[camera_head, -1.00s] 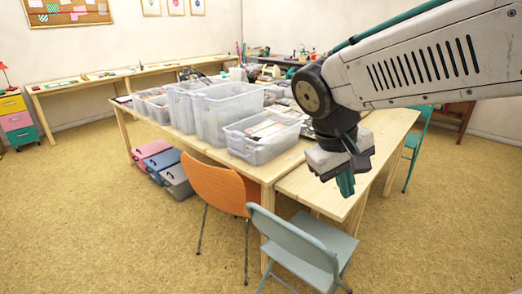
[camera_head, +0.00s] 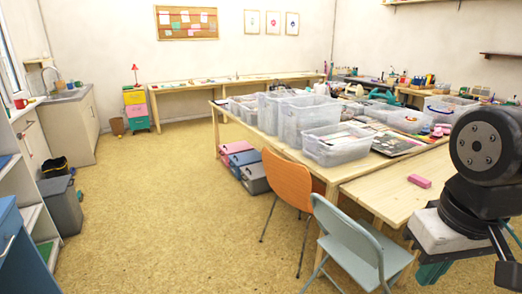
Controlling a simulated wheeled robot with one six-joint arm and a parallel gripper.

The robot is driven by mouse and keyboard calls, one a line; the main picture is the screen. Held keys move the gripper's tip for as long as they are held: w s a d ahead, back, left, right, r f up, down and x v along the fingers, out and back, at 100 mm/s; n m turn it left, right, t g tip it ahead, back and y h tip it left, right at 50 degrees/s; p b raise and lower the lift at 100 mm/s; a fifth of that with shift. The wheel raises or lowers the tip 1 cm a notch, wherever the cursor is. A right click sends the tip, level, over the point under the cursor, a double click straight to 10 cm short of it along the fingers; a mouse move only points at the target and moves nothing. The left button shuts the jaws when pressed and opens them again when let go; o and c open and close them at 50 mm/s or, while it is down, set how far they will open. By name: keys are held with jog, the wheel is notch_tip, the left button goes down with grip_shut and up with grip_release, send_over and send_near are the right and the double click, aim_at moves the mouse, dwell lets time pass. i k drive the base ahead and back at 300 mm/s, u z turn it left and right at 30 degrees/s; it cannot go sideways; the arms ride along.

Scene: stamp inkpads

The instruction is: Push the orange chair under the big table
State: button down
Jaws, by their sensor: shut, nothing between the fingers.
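The orange chair (camera_head: 286,182) stands at the near long side of the big table (camera_head: 328,174), its curved backrest facing me and its thin dark legs on the floor. Its seat is mostly hidden behind the backrest, and its right side is close to a grey-blue folding chair. The big wooden table carries several clear plastic bins. My gripper (camera_head: 433,272) is at the lower right, in front of the lower table and to the right of both chairs. Its teal fingers are shut and hold nothing; they are partly hidden by its body.
The grey-blue folding chair (camera_head: 350,250) stands right of the orange chair, at the lower wooden table (camera_head: 385,195). Lidded boxes (camera_head: 252,178) sit under the big table, left of the orange chair. Open floor (camera_head: 170,210) lies to the left; a grey bin (camera_head: 62,207) stands farther left.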

aim_at(293, 183)
jog(key=u, duration=0.75)
jog(key=i, duration=1.1)
jog(key=u, duration=0.55)
jog(key=i, duration=1.2)
jog(key=z, duration=0.75)
jog(key=i, duration=0.8)
jog(key=z, duration=1.3)
jog(key=i, duration=0.35)
jog(key=z, duration=0.25)
